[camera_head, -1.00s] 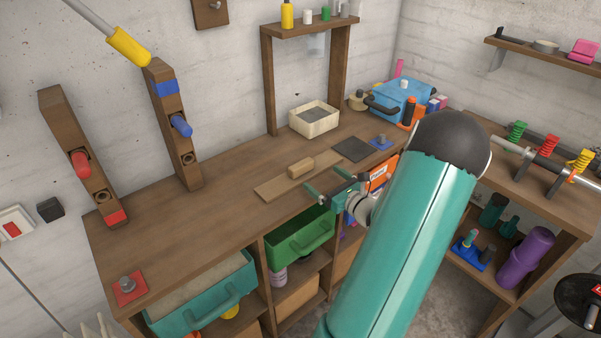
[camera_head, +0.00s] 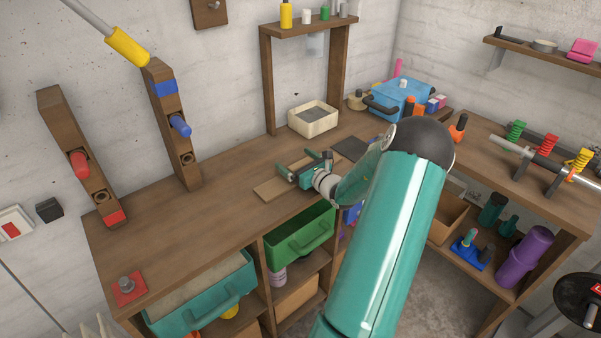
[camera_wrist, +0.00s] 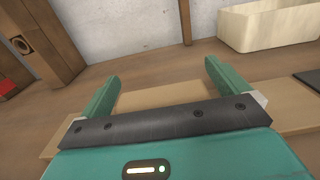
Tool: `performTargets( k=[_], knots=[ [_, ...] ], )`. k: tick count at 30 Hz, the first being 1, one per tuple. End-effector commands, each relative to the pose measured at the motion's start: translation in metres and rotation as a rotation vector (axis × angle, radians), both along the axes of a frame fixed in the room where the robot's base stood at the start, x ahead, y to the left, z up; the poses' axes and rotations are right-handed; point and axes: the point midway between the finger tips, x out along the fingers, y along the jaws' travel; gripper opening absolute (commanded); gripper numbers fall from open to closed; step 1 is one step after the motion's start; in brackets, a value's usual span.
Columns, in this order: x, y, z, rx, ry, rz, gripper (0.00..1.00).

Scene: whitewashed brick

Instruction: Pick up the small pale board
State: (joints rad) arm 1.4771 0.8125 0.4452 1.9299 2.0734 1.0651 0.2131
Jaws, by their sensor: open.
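The small pale board (camera_wrist: 165,97) shows in the wrist view as a light wooden piece between my two green fingers, its near side hidden by my gripper. It lies on or against a longer, flat tan board (camera_head: 268,190) on the workbench, which also shows at both sides in the wrist view (camera_wrist: 296,118). My gripper (camera_head: 295,161) is open and low over these boards in the head view, covering much of them. In the wrist view its fingers (camera_wrist: 162,74) stand apart, one on each side of the pale board. I cannot tell whether they touch it.
A cream open box (camera_head: 315,118) stands behind the boards, near a wooden frame (camera_head: 268,85). A dark flat square (camera_head: 350,148) lies to the right. A green drawer (camera_head: 301,240) sticks out below the bench front.

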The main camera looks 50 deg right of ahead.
Motion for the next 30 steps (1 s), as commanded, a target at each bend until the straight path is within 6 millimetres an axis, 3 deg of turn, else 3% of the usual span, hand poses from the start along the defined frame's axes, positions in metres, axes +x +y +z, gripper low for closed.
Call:
performTargets(
  k=[4,9,12,23,30],
  knots=[
    [0.000,0.000,0.000,0.000,0.000,0.000,1.00],
    [0.000,0.000,0.000,0.000,0.000,0.000,0.67],
    [0.000,0.000,0.001,-0.001,-0.001,0.000,0.53],
    [0.000,0.000,0.007,-0.002,-0.002,0.000,0.53],
    [-0.002,0.003,0.038,-0.005,-0.001,0.001,0.53]
  ],
)
